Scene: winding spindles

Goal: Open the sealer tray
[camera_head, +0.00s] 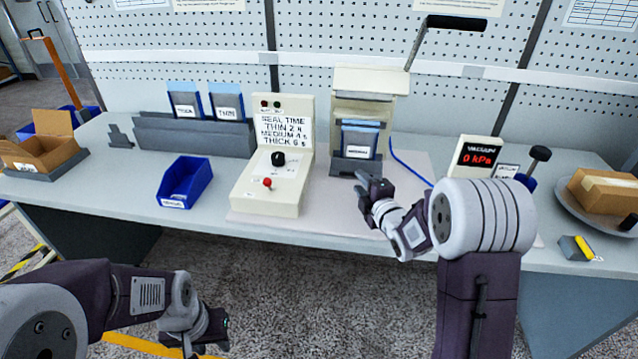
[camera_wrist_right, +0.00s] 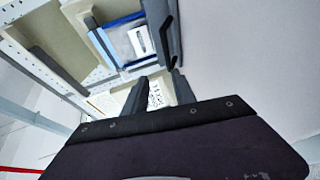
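The sealer (camera_head: 370,82) is a cream box at the back of the table, with a long dark lever raised above it. Its dark grey tray (camera_head: 354,167) is at its front foot, with a blue-edged labelled pouch (camera_head: 360,140) standing over it. The pouch also shows in the right wrist view (camera_wrist_right: 135,40), beside a dark grey part of the tray. My right gripper (camera_head: 363,187) is just in front of the tray, its fingers apart with nothing visible between them; contact with the tray is unclear. My left gripper (camera_head: 212,330) hangs low before the table; its fingers are unclear.
Left of the sealer stands a cream timer box (camera_head: 272,190) with knob and red button. A blue bin (camera_head: 186,182) and a grey rack (camera_head: 190,135) are farther left. A blue hose (camera_head: 408,165) and vacuum display (camera_head: 476,157) are at right. The mat before the tray is mostly clear.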

